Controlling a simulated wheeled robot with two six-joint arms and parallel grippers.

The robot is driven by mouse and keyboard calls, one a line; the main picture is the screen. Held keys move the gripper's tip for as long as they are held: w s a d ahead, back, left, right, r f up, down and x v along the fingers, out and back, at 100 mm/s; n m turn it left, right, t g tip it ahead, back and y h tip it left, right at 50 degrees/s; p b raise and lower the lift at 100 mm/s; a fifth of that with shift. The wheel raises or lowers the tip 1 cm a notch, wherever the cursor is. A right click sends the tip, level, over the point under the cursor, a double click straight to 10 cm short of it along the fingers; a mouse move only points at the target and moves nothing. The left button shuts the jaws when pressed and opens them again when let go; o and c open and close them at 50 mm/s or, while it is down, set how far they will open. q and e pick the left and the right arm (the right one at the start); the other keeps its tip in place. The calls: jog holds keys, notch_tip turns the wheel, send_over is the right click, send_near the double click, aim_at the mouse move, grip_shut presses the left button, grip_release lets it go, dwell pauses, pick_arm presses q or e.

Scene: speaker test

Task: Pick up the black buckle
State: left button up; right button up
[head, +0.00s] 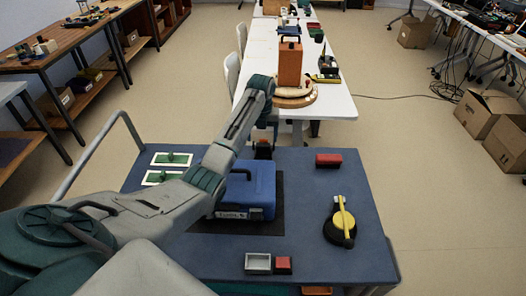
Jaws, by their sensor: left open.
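I cannot make out a black buckle for certain. My left arm reaches in from the left across the blue-topped table (335,262) and bends down beyond a blue case. My left gripper (263,150) appears small and dark near the table's far edge, just behind the case. It is open; its fingertips are partly hidden and I see nothing held. The blue case (258,196) stands on a dark mat (262,227), partly covered by my arm. My right gripper is not in view.
A black round object with a yellow bar (341,221) lies at right. A grey tray (258,263) and small red block (284,265) are in front. White tables (337,104) with an orange case (290,65) stand beyond.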

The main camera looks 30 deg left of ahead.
aim_at(263, 144)
pick_arm(q)
jog(key=f, duration=0.2)
jog(key=f+p, duration=0.1)
jog(key=shift+s+d+f, duration=0.15)
jog(key=shift+d+f, duration=0.2)
jog(key=shift+f, duration=0.7)
jog(key=c, duration=1)
